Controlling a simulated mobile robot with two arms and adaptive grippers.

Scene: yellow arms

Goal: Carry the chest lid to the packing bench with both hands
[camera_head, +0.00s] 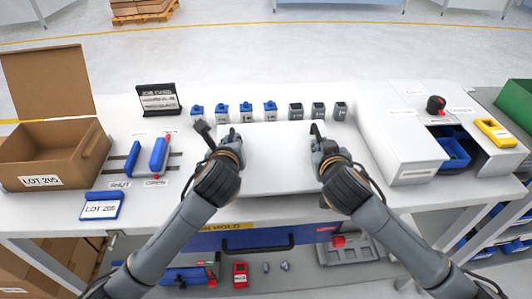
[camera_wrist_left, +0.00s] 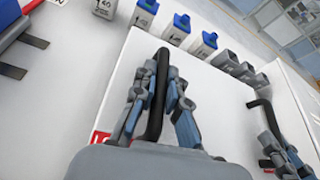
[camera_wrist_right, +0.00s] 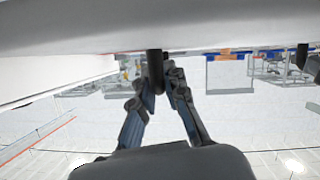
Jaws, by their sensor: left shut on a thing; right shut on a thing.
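The chest lid (camera_head: 270,160) is a flat white slab with a black handle at each side, lying level over the white bench (camera_head: 60,212) in the middle of the head view. My left gripper (camera_head: 226,140) is shut on its left handle; the left wrist view shows the black handle (camera_wrist_left: 157,90) between the fingers. My right gripper (camera_head: 322,141) is at its right handle; the right wrist view shows that black handle (camera_wrist_right: 155,68) between the closed fingers. I cannot tell whether the lid touches the bench top.
Several small blue-lidded and grey containers (camera_head: 246,112) stand in a row behind the lid. A cardboard box (camera_head: 55,155) and a blue slider fixture (camera_head: 158,155) are at left. A white unit with blue bins (camera_head: 405,150) stands at right. A blue drawer (camera_head: 257,237) is below the front edge.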

